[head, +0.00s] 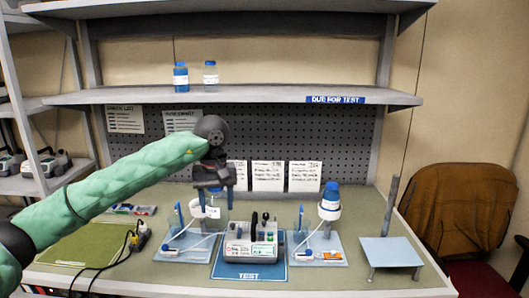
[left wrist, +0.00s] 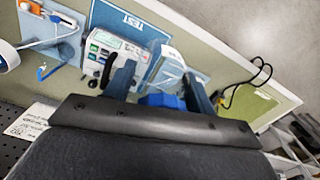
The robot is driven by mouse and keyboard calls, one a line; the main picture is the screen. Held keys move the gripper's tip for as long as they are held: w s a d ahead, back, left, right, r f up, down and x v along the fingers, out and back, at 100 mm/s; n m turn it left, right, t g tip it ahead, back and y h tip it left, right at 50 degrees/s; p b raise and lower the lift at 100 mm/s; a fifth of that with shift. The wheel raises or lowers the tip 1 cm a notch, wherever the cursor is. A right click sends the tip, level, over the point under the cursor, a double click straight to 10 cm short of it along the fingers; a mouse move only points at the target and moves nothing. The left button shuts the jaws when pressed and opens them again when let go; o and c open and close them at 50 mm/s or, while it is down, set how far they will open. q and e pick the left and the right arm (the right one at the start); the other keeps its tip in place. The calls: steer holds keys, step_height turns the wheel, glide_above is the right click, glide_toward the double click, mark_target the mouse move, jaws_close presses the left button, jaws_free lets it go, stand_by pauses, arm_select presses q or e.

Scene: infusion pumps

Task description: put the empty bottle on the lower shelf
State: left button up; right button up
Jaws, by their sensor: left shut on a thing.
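My left gripper (head: 214,187) points down over the bench and is shut on a bottle by its blue cap (left wrist: 160,100). The bottle's clear, empty-looking body (left wrist: 166,68) hangs below the fingers and shows partly in the head view (head: 217,210), close to the left stand's white holder. I cannot tell whether it touches that holder. The lower shelf (head: 270,96), with a blue "DUE FOR TEST" label, is above the gripper. On it stand a blue-filled bottle (head: 181,78) and a clear bottle (head: 210,76), upright side by side. My right gripper is not in view.
A pump (head: 252,243) sits on the blue TEST mat (head: 250,271). A blue-capped bottle (head: 330,202) stands in the right holder. A small blue stand (head: 391,252) is at the right. The lower shelf's middle and right are clear; an upper shelf (head: 230,6) hangs above.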

mark_target(209, 225)
arm_select(q)
steer(key=f+m, duration=0.1)
steer(key=f, duration=0.1)
steer(key=a+f+m, duration=0.1)
steer(key=f, duration=0.1)
steer(key=s+a+f+m, duration=0.1)
steer(key=f, duration=0.2)
steer(key=shift+a, duration=0.2)
steer(key=s+a+f, duration=0.2)
steer(key=f, duration=0.4)
steer(key=s+a+f, duration=0.3)
steer(key=f, duration=0.4)
steer(key=shift+s+a+f+n, duration=0.2)
steer(key=shift+s+f+n, duration=0.05)
steer(key=shift+f+n, duration=0.05)
steer(key=shift+d, duration=0.1)
